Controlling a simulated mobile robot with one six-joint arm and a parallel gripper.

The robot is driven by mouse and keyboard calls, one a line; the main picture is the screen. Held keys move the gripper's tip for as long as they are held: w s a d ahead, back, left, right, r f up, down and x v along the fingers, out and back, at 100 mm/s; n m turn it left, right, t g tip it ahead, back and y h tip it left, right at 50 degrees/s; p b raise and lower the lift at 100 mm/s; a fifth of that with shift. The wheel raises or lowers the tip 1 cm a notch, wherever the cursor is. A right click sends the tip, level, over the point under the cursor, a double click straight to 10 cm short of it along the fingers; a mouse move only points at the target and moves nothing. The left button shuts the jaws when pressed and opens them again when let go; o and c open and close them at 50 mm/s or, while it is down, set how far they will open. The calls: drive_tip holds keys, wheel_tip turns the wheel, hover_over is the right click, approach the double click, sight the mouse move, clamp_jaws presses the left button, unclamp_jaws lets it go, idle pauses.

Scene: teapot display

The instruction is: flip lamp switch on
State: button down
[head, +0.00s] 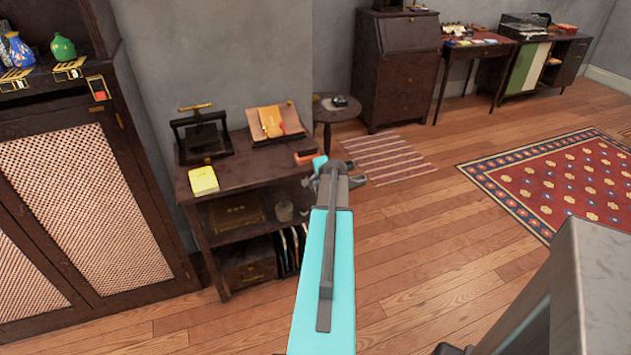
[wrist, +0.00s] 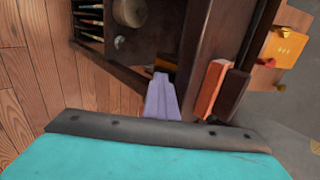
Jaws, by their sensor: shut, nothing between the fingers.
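I cannot pick out a lamp or a clear lamp switch in either view. A small red-topped piece (head: 98,88) sits at the corner of the dark cabinet on the left; I cannot tell whether it is a switch. My arm reaches toward the right end of a low dark shelf unit. My gripper (wrist: 160,85) is shut and empty in the wrist view, beside the edge of the shelf top. An orange-red block (wrist: 212,88) lies on that top, just right of the fingers and apart from them. It also shows in the head view (head: 305,156), near my wrist.
The shelf unit (head: 245,160) carries a yellow book (head: 203,180), a black press-like stand (head: 200,135) and an open book (head: 273,122). A small round table (head: 338,111) stands behind. Wooden floor (head: 420,240) is clear to the right, before a red rug (head: 565,175).

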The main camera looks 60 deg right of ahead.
drive_tip(key=shift+r, duration=0.3)
drive_tip(key=s+a+f+b+v, duration=0.1)
drive_tip(key=v, duration=1.1)
drive_tip(key=shift+s+a, duration=0.25)
drive_tip(key=shift+s, duration=0.1)
drive_tip(key=shift+f, duration=0.1)
idle(0.4)
